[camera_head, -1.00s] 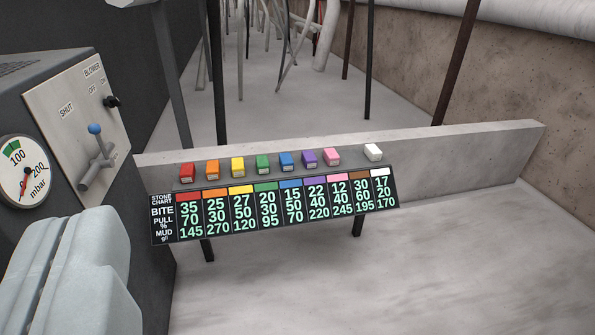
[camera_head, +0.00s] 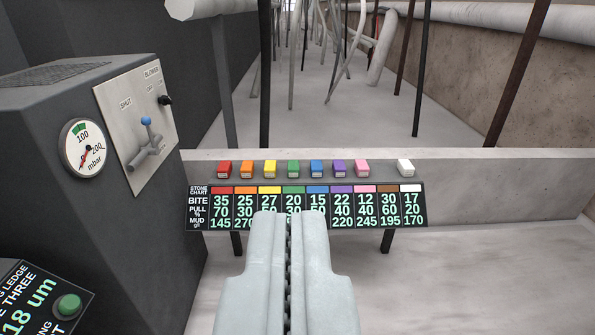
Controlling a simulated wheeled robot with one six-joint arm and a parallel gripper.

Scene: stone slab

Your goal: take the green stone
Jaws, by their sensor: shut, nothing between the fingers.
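The green stone (camera_head: 293,169) is a small block on the ledge behind the chart. It stands in a row between the yellow stone (camera_head: 269,169) and the blue stone (camera_head: 317,169). My gripper (camera_head: 289,214) is shut and empty, its two pale grey fingers pressed together. In the picture its tips lie below the green stone, over the lower part of the chart, apart from the stone. The fingers hide some figures in the chart's middle columns.
The stone chart (camera_head: 205,190) hangs in front of the row. Red, orange, purple, pink and white stones share the ledge, with a gap between pink and white (camera_head: 405,167). A dark cabinet with a gauge (camera_head: 84,147) and blue-knobbed lever (camera_head: 146,122) stands left. A green button (camera_head: 68,305) is lower left.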

